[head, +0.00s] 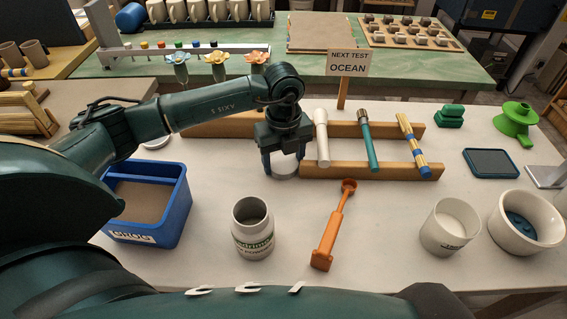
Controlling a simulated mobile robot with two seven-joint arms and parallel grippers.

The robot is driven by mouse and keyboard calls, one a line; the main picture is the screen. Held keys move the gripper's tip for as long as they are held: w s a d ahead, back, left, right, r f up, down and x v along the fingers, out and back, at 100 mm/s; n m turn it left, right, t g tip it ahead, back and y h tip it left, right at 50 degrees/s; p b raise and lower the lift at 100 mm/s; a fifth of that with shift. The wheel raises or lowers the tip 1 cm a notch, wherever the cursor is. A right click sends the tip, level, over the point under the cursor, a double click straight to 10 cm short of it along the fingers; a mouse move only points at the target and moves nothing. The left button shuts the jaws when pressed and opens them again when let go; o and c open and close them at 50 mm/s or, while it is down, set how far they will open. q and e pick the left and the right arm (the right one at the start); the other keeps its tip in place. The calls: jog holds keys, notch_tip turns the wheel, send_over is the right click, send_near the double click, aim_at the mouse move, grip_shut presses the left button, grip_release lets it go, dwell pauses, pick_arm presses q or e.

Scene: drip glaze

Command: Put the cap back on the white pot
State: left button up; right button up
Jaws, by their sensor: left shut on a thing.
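A whitish-grey pot (253,238) with green lettering on its label stands upright and open at the front middle of the table. My left gripper (284,172) points down behind it and a little to its right. It is shut on a pale round thing (285,166), which looks like a cap; the fingers and wrist hide part of it. The held thing is apart from the pot. Whether it touches the table or the wooden rack beside it, I cannot tell. My right gripper is not in view.
An orange tool (330,235) lies right of the pot. A blue bin (183,205) stands left. A wooden rack (345,171) holds a white, a teal and a striped stick. A white cup (437,238) and a white bowl (553,243) stand right. A sign (348,62) rises behind the rack.

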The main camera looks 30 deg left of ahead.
aim_at(284, 163)
pick_arm(q)
notch_tip(284, 163, up, 10)
jog(key=shift+b, duration=0.4)
dwell(0.3)
